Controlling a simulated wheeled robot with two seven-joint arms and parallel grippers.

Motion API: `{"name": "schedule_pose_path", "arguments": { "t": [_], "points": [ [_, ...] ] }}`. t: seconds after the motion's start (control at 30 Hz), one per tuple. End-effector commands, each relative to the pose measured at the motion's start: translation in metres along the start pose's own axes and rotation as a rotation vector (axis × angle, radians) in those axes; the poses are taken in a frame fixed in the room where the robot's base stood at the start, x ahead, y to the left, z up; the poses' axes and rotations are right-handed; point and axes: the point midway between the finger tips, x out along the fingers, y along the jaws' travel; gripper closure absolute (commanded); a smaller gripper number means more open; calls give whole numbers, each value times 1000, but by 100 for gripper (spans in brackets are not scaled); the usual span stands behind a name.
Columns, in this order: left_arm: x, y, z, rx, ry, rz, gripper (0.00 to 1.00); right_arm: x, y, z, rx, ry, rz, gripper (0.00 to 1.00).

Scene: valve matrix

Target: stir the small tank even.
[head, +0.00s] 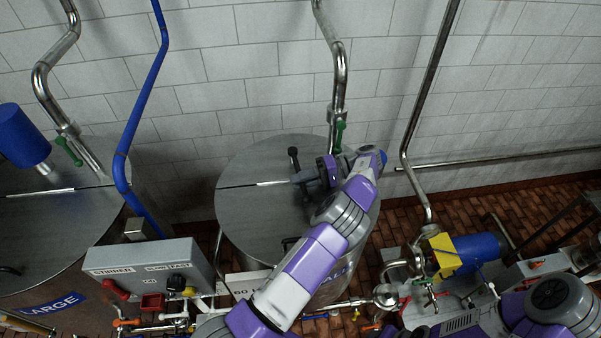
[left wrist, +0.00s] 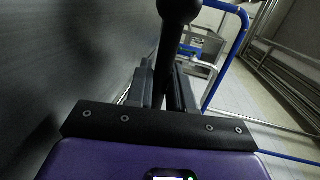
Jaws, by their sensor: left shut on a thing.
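The small tank (head: 250,215) is a round steel tank with a grey lid in the middle of the head view. A black stirring handle (head: 293,155) with a rounded knob stands up over its lid. My left gripper (head: 304,178) reaches across the lid from the right and is shut on the handle. In the left wrist view the black rod (left wrist: 178,40) with its ball end rises between the two fingers. The handle's lower end and the tank's contents are hidden. My right arm shows at the lower right, but its gripper is out of view.
A grey box (head: 145,265) marked STIRRER stands left of the small tank, near the large tank (head: 45,240) with its blue motor (head: 22,135). A blue pipe (head: 135,115) rises between the tanks. A yellow and blue pump (head: 465,253) stands right, among pipes and valves.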

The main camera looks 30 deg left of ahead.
Motion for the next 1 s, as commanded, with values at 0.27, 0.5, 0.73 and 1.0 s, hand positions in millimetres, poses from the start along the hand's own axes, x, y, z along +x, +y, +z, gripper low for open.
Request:
{"name": "schedule_pose_path", "arguments": {
  "t": [0.27, 0.5, 0.73, 1.0],
  "points": [
    [0, 1, 2, -1, -8, 2, 100, -2, 0, 0, 0, 0, 0, 58],
    [0, 1, 2, 0, -8, 2, 69, -2, 0, 0, 0, 0, 0, 58],
    [0, 1, 2, -1, -7, 1, 61, -2, 0, 0, 0, 0, 0, 58],
    [6, -4, 1, -6, -32, 0, 61, -6, -2, 0, 0, 0, 0, 58]
  ]
}}
